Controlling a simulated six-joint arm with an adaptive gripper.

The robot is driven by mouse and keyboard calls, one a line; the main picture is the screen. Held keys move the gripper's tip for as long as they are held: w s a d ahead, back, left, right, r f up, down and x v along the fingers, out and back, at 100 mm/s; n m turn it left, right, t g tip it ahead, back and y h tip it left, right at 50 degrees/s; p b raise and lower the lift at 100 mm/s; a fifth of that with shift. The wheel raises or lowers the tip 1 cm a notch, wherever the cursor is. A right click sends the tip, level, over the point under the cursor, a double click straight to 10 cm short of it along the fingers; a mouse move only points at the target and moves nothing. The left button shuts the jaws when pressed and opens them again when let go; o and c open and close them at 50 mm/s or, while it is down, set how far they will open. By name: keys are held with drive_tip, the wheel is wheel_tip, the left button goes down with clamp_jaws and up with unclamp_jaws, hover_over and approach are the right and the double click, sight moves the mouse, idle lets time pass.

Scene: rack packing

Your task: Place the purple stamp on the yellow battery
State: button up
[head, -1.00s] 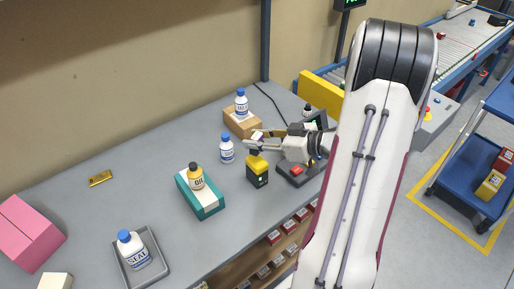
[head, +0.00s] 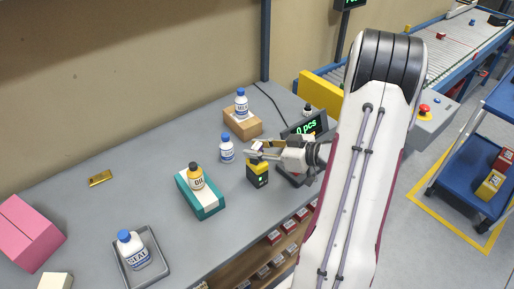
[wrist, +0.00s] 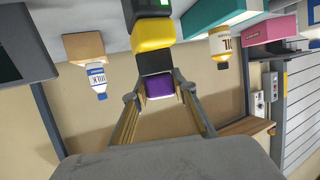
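The yellow battery (head: 258,174) stands upright on the grey bench, with a yellow upper part and a black lower body. In the wrist view its yellow band (wrist: 153,36) shows just beyond my fingers. My gripper (head: 255,150) comes in from the right, right above the battery. In the wrist view my gripper (wrist: 159,77) has its fingertips closing on the sides of the small purple stamp (wrist: 160,88). The stamp lines up with the battery top. A dark part lies between purple and yellow, and I cannot tell whether the stamp touches the battery.
A milk bottle (head: 227,150) stands close left of the battery. A teal box (head: 207,204) bears an oil bottle (head: 196,179), and a cardboard box (head: 243,127) bears another bottle (head: 241,104). A counter display (head: 308,128) is behind my gripper. A tray (head: 157,267) stands at front left.

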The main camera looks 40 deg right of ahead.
drive_tip(key=o, duration=0.4)
drive_tip(key=shift+r, duration=0.15)
drive_tip(key=v, duration=1.2)
idle(0.8)
